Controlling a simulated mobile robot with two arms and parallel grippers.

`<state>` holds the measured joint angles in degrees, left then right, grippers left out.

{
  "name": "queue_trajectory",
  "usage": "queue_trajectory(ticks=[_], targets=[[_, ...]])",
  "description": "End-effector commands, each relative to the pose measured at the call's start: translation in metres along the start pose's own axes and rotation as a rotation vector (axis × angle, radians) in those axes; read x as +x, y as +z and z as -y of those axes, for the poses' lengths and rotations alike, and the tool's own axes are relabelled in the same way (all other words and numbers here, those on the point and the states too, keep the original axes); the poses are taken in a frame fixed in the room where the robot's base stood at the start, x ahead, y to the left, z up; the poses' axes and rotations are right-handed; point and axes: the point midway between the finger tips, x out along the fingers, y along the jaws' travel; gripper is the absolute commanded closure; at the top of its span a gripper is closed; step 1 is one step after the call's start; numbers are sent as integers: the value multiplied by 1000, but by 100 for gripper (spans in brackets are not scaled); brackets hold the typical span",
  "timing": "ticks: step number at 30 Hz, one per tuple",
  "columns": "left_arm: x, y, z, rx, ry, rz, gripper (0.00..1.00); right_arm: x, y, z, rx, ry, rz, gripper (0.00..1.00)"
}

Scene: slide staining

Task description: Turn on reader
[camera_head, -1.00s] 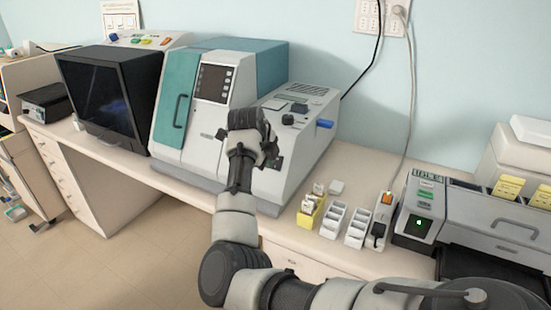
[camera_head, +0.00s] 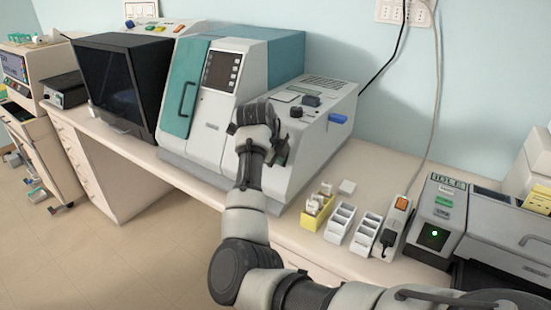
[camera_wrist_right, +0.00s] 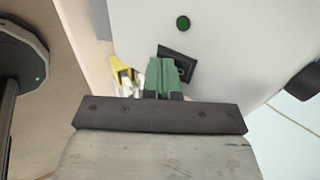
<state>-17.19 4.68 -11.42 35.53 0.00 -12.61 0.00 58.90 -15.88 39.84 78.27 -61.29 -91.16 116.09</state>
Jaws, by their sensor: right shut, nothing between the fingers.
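The reader (camera_head: 315,125) is a white and teal bench machine with a small dark display and keypad (camera_head: 222,70) on its front. My right gripper (camera_head: 258,114) is in front of its lower right part and hides some of that face. In the right wrist view my shut green fingertips (camera_wrist_right: 164,76) hold nothing. They overlap the lower left of a black rocker switch (camera_wrist_right: 178,62) on a white panel. I cannot tell whether they touch it. A round green button or light (camera_wrist_right: 183,22) is above the switch. My left gripper is not in view.
A dark-fronted box (camera_head: 117,85) stands left of the reader. To the right are a yellow rack (camera_head: 318,212), white racks (camera_head: 340,223), a power strip (camera_head: 395,222) and a grey device with a green light (camera_head: 432,236). Some bare bench lies behind the racks.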

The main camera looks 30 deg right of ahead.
Motion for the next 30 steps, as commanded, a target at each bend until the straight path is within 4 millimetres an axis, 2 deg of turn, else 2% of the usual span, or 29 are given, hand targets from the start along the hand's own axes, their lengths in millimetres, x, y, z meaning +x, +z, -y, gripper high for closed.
queue_trajectory(ticks=[1,8,19,30], targets=[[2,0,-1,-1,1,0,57,5,-3,4,2,-10,-2,100],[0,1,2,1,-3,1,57,3,-2,4,1,-7,-2,100],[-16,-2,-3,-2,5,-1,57,-11,-2,11,1,-7,-1,100],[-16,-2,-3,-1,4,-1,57,-11,-2,11,1,-6,-1,100]])
